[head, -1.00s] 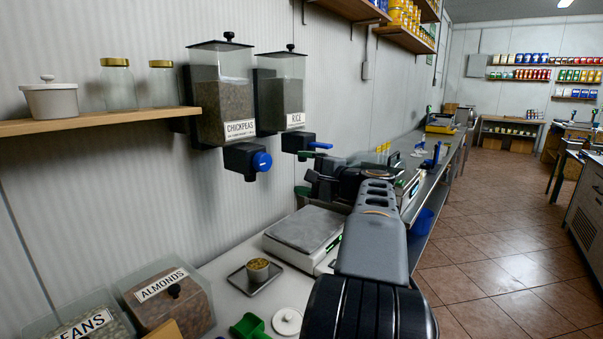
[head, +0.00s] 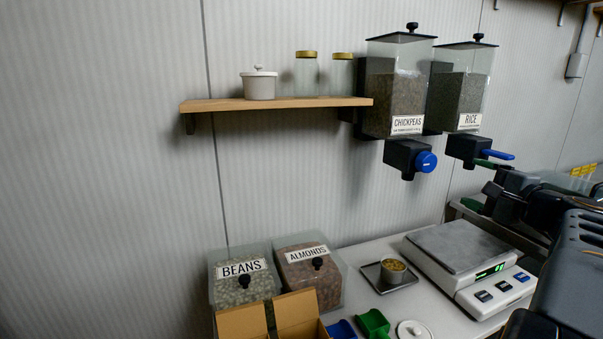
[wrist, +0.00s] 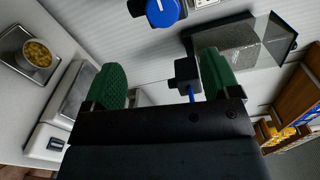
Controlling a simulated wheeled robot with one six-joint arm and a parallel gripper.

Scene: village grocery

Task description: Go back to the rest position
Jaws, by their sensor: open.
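My gripper (wrist: 162,78) is open, with its two green fingers apart and nothing held between them in the wrist view. In the head view my gripper (head: 482,185) is at the right, just below the rice dispenser (head: 459,98), partly hidden by my arm. The rice dispenser's black outlet with a blue lever (wrist: 187,74) shows beyond the fingers in the wrist view. My arm reaches in from the lower right of the head view.
A scale (head: 459,247) stands on the counter left of my arm. Beside it are a metal tray (head: 371,272) with a cup of yellowish food (head: 393,269), a green scoop (head: 373,323) and a white lid (head: 413,329). Beans (head: 242,275) and almonds (head: 309,271) bins stand left; a shelf (head: 280,103) hangs above.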

